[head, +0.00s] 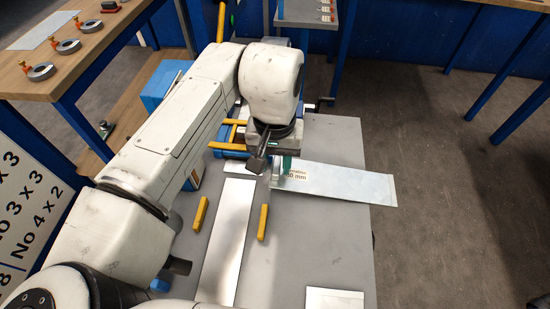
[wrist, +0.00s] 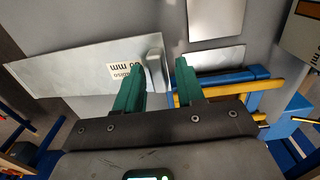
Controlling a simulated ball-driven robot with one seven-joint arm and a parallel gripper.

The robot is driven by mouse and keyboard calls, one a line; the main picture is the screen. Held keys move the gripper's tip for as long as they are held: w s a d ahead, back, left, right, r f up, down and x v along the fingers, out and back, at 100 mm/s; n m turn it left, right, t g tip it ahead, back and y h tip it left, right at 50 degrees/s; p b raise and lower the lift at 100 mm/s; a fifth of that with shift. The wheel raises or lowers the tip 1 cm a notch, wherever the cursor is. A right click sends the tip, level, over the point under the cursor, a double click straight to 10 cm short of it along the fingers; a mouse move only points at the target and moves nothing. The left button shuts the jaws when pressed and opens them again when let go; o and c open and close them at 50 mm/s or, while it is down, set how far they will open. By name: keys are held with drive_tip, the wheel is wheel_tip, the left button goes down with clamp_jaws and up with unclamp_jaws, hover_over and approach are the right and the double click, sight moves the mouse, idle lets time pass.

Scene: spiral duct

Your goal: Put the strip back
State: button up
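A long pale metal strip (head: 345,184) with a printed label that reads "mm" lies across the grey table top. Its right end reaches past the table's right edge. In the wrist view the strip (wrist: 70,77) runs to the left, with a raised grey block (wrist: 156,72) at its inner end. My gripper (head: 284,163) is low over that end, its tips partly hidden in the head view. In the wrist view its green fingers (wrist: 160,68) are apart, with the block between them and close to the left finger; I cannot tell if they touch.
Another bare strip (head: 228,235) lies lengthwise between two yellow bars (head: 263,222). A blue and yellow fixture (head: 229,147) stands left of my gripper. A small plate (head: 335,299) lies at the table's front.

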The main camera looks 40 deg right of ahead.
drive_tip(key=shift+o, duration=0.2)
wheel_tip(320, 180, up, 13)
drive_tip(key=shift+p, duration=0.35)
idle(0.5)
